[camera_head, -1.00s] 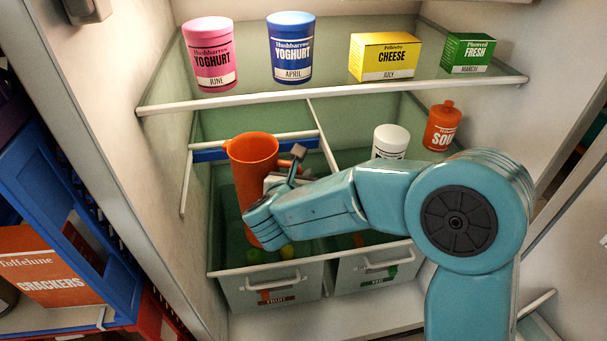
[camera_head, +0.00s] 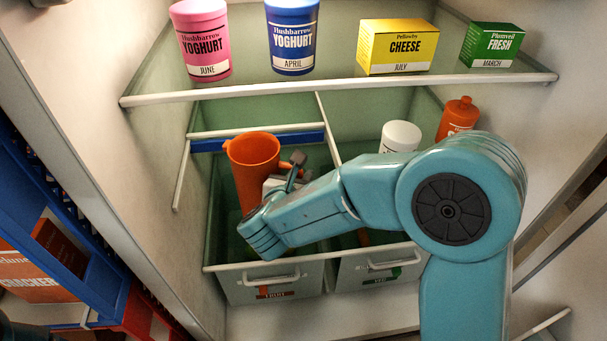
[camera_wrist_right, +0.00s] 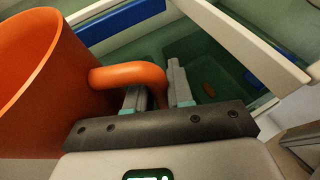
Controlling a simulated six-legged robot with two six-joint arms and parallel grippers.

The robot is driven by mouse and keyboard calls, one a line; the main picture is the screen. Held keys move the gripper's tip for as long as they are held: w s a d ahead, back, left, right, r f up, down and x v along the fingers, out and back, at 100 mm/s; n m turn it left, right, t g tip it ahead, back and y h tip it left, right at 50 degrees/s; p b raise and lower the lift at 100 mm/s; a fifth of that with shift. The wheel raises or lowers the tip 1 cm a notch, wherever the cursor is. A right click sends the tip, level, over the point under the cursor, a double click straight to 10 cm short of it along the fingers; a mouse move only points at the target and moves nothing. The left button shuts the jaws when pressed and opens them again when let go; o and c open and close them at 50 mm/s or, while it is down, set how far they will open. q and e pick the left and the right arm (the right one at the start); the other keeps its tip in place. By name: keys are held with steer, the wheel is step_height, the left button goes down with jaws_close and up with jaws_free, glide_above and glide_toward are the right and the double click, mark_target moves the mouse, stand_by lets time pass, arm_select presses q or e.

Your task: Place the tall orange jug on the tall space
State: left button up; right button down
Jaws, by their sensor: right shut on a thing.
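The tall orange jug (camera_head: 252,168) is upright or nearly so inside the fridge, at the left below the top shelf. Its lower part is hidden by my right arm in the head view. My right gripper (camera_head: 288,180) is shut on the jug's handle. In the right wrist view, the gripper's fingers (camera_wrist_right: 158,97) close around the handle (camera_wrist_right: 130,75), with the jug's body (camera_wrist_right: 45,85) at the left. A blue strip on a rail (camera_head: 208,145) is behind the jug. I cannot tell whether the jug touches anything below. My left gripper is not in view.
The top shelf (camera_head: 340,85) holds a pink yoghurt, a blue yoghurt, a cheese box and a green box. A white-lidded tub (camera_head: 400,137) and an orange soup bottle (camera_head: 459,116) stand at the right below. Fruit (camera_head: 270,284) and veg drawers (camera_head: 375,275) are beneath.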

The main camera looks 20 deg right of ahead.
steer(key=shift+w+d+f, duration=0.1)
steer(key=shift+d+f, duration=0.1)
steer(key=shift+f, duration=0.1)
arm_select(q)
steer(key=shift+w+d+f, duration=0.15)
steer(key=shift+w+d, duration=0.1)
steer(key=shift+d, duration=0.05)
arm_select(e)
steer(key=c, duration=1)
jaws_free()
steer(key=shift+a+r, duration=0.1)
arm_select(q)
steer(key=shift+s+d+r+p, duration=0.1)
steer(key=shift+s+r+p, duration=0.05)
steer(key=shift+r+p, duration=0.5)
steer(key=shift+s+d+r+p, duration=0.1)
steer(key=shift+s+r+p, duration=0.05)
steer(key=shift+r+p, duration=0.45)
arm_select(e)
steer(key=v, duration=1.2)
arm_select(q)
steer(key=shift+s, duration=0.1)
